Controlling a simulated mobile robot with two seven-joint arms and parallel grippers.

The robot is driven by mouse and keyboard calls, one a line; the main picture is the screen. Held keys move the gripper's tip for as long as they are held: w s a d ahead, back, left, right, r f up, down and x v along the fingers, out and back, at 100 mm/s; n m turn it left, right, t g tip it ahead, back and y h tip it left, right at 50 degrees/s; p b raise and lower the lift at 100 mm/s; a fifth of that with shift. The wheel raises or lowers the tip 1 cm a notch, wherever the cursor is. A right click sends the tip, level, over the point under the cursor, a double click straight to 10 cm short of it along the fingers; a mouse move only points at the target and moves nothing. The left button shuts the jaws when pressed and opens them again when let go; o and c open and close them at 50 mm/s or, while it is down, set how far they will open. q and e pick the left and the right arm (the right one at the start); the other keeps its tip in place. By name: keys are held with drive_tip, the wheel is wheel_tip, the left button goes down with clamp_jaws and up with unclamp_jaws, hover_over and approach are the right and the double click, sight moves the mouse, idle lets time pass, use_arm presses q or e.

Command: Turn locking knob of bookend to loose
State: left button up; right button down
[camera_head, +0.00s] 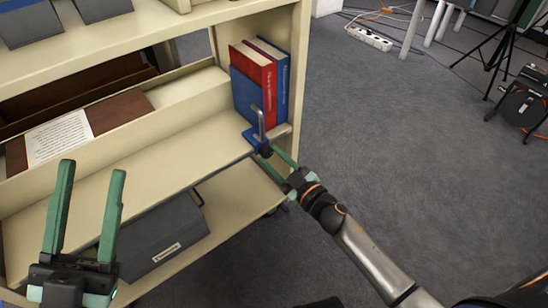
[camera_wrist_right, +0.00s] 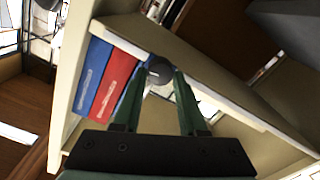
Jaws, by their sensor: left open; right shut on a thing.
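The bookend has a blue upright plate (camera_head: 246,97) against the books and a blue base (camera_head: 254,137) at the shelf's front edge. A bent metal rod (camera_head: 259,124) stands up from its base. The dark round locking knob (camera_head: 266,151) sits at the front of the base, and it also shows in the right wrist view (camera_wrist_right: 160,69). My right gripper (camera_head: 268,154) is shut on the knob, one green finger on each side of it. The knob's turn position cannot be told. My left gripper (camera_head: 92,168) is open and empty, in front of the shelf at the left.
Red (camera_head: 258,78) and blue (camera_head: 280,82) books stand upright at the shelf's right end. A grey archival box (camera_head: 160,236) is on the lower shelf. A brown board and paper (camera_head: 59,138) lie behind. Carpet at right is clear near my arm.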

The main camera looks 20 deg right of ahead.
drive_tip(key=n, duration=0.3)
drive_tip(key=shift+n, duration=0.4)
drive_tip(key=n, duration=0.3)
drive_tip(key=shift+n, duration=0.3)
drive_tip(key=n, duration=0.4)
drive_tip(key=shift+f, duration=0.1)
drive_tip(key=shift+n+b, duration=0.35)
drive_tip(key=shift+n, duration=1.65)
drive_tip(key=shift+c, duration=2.3)
unclamp_jaws()
drive_tip(key=p+v, duration=0.1)
drive_tip(key=v, duration=1.1)
drive_tip(key=shift+s+p, duration=0.3)
drive_tip(key=shift+p, duration=0.1)
drive_tip(key=shift+d, duration=0.1)
